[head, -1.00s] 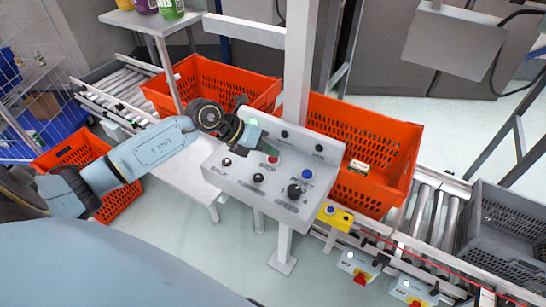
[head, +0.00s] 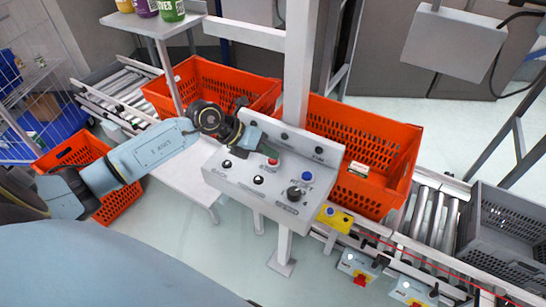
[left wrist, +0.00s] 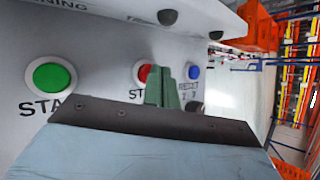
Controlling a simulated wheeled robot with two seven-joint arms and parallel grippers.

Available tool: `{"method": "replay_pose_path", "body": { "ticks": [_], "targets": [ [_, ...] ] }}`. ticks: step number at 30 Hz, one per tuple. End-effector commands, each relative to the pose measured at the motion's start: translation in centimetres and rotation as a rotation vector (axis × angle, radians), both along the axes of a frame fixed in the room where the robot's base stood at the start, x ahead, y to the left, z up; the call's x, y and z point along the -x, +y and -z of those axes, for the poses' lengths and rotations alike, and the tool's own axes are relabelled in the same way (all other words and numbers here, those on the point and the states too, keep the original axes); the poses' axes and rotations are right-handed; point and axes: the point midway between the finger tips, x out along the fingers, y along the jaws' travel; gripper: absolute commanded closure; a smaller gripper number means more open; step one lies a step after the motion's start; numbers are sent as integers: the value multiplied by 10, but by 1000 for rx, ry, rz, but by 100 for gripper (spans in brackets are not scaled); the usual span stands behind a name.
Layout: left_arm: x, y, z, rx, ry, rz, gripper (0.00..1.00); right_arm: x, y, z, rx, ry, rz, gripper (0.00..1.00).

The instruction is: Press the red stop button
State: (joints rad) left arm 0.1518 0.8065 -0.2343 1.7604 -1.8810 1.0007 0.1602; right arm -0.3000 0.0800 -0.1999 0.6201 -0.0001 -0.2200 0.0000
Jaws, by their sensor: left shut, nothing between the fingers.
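The red stop button (head: 273,161) sits on the sloped top of a light grey control panel (head: 225,180). In the left wrist view the red button (left wrist: 143,73) is partly hidden behind my fingers, with part of its "STOP" label. My left gripper (head: 270,151) is over the panel, its fingertips just beside and behind the red button in the head view. Its green fingers (left wrist: 164,88) are together and empty. I cannot tell whether they touch the button. My right gripper is not in view.
A green button (left wrist: 50,77) is left of the red one and a blue button (left wrist: 194,72) right of it. A black knob (head: 294,193) and other black buttons are on the panel. A grey post (head: 299,65) and orange totes (head: 385,130) stand behind.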

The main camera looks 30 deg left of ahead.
Motion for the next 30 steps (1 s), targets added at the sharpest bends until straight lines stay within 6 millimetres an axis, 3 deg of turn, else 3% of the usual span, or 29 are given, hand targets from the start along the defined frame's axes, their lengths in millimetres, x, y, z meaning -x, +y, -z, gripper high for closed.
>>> {"method": "replay_pose_path", "body": {
  "ticks": [4, 17, 30],
  "targets": [
    [0, 0, -10, 0, -1, 0, 100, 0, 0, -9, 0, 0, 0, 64],
    [0, 0, -14, 0, -3, -1, 100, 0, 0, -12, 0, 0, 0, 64],
    [-1, 0, -58, 0, -4, 0, 100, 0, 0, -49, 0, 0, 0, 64]
  ]
}}
